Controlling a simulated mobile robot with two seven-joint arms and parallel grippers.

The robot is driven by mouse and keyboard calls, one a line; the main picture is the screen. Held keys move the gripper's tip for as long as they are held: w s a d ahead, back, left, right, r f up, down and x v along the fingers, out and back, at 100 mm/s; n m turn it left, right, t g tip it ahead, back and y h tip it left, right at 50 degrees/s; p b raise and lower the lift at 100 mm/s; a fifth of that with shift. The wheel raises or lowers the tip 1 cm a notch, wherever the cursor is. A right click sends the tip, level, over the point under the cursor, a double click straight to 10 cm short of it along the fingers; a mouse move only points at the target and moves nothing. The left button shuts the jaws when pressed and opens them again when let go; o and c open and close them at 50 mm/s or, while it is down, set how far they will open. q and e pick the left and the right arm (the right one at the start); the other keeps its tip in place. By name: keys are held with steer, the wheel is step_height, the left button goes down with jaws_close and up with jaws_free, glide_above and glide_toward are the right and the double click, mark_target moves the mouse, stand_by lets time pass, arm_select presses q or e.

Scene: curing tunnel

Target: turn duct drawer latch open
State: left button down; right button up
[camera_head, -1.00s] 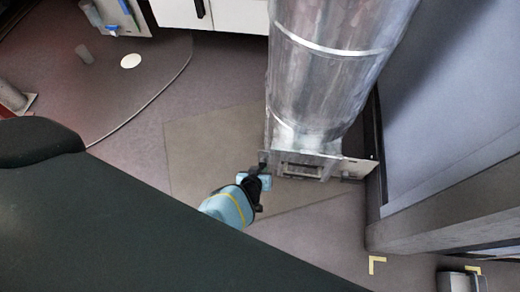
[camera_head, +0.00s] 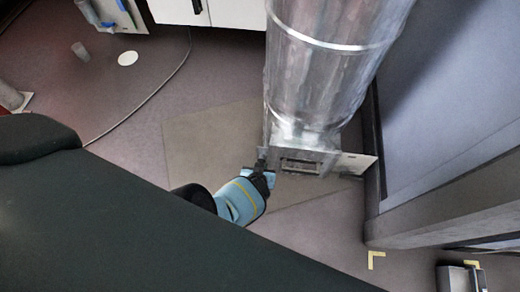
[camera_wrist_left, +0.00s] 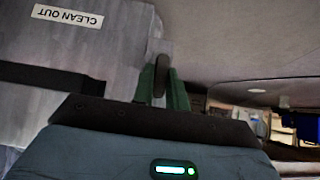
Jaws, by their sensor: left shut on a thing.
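The metal duct (camera_head: 322,85) stands upright in the head view, with a flat drawer front (camera_head: 310,163) at its lower end. My left gripper (camera_head: 262,168) is at the left edge of that drawer front. In the left wrist view, the green fingers of my left gripper (camera_wrist_left: 162,92) are shut on the dark, elongated latch handle (camera_wrist_left: 160,66), one finger on each side. The handle lies roughly in line with the fingers. In the head view the gripper hides most of the latch. My right gripper is in neither view.
A "CLEAN OUT" label (camera_wrist_left: 67,16) is on the duct, upside down in the wrist view. A plate (camera_head: 356,163) sticks out right of the drawer front. A grey wall panel (camera_head: 455,100) stands close on the right.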

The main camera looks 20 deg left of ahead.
arm_select(q)
steer(key=shift+w+a+r, duration=0.1)
steer(key=shift+w, duration=0.05)
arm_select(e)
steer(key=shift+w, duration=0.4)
arm_select(q)
steer(key=c, duration=1.4)
jaws_free()
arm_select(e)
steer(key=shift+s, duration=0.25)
arm_select(q)
steer(key=p+v, duration=0.6)
steer(key=v, duration=0.1)
steer(key=shift+s+r, duration=0.2)
steer(key=shift+s, duration=0.15)
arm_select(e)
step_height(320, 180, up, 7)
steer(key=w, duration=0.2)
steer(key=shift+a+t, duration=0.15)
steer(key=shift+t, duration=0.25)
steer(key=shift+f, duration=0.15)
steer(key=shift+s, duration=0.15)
